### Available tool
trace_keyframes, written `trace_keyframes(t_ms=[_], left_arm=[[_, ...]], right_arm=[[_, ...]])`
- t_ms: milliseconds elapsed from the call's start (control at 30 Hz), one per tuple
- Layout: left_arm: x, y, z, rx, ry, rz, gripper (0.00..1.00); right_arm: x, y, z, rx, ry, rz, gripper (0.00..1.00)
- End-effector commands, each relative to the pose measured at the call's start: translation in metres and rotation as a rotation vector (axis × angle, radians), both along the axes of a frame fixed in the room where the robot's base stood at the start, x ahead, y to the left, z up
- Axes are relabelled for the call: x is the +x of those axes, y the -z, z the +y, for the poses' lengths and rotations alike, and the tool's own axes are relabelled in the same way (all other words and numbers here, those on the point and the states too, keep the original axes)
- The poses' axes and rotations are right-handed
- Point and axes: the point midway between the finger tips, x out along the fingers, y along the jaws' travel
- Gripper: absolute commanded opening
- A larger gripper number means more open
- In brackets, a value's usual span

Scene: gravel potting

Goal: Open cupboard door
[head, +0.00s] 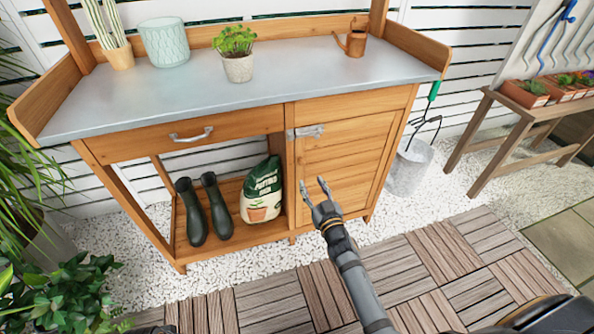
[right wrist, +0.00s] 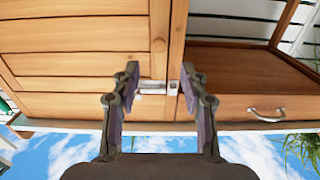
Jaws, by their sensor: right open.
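The wooden cupboard door (head: 345,158) is shut, on the right side of the potting bench. Its metal latch (head: 309,131) sits at the door's upper left edge. My right gripper (head: 313,184) is open and empty in front of the door, lower than the latch in the head view. In the right wrist view, which looks upside down, the door (right wrist: 75,70) fills the left, and the latch (right wrist: 152,87) shows between the two open fingers (right wrist: 160,70). I cannot tell the exact gap to the latch. My left gripper is not in view.
A drawer with a metal handle (head: 191,135) is left of the door. Dark boots (head: 206,208) and a potting-mix bag (head: 262,190) stand on the lower shelf. A metal bucket (head: 409,168) stands right of the bench. The deck (head: 430,260) before the door is clear.

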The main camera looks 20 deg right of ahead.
Motion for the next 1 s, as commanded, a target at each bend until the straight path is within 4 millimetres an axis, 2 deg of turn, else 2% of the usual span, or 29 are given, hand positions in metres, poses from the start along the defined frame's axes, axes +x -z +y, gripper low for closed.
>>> trace_keyframes(t_ms=[200,433,600,800,1000], left_arm=[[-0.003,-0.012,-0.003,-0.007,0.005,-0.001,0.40],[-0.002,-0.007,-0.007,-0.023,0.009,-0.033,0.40],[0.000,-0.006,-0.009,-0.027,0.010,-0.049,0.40],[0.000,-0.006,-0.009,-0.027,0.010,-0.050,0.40],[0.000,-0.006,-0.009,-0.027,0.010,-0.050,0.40]], right_arm=[[0.047,0.000,0.001,0.000,0.000,-0.002,0.44],[0.084,0.001,0.003,-0.001,0.000,0.000,0.44],[0.093,0.000,0.003,0.001,0.000,0.001,0.44],[0.093,0.000,0.003,0.000,0.001,0.002,0.44],[0.093,0.000,0.003,0.000,0.001,0.002,0.18]])
